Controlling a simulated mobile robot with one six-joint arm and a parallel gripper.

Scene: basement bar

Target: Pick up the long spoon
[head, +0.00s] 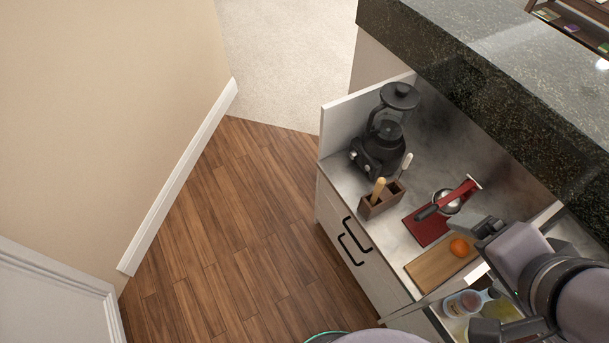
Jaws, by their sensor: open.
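A small brown wooden utensil holder (372,209) stands on the counter. A pale wooden handle (379,188) and a whitish handle (406,162) stick up from it. I cannot tell which, if either, is the long spoon, as their lower ends are hidden. My gripper (478,227) is at the right, over the counter near an orange. It is open, though its fingers show only in part. It is well to the right of the holder, apart from it.
A black blender (383,132) stands behind the holder. A red mat (426,226) bears a red-handled tool and a small metal bowl (446,201). The orange (459,247) sits on a wooden board (432,268). A raised dark stone bar top (480,70) overhangs behind. Wooden floor (240,240) is clear.

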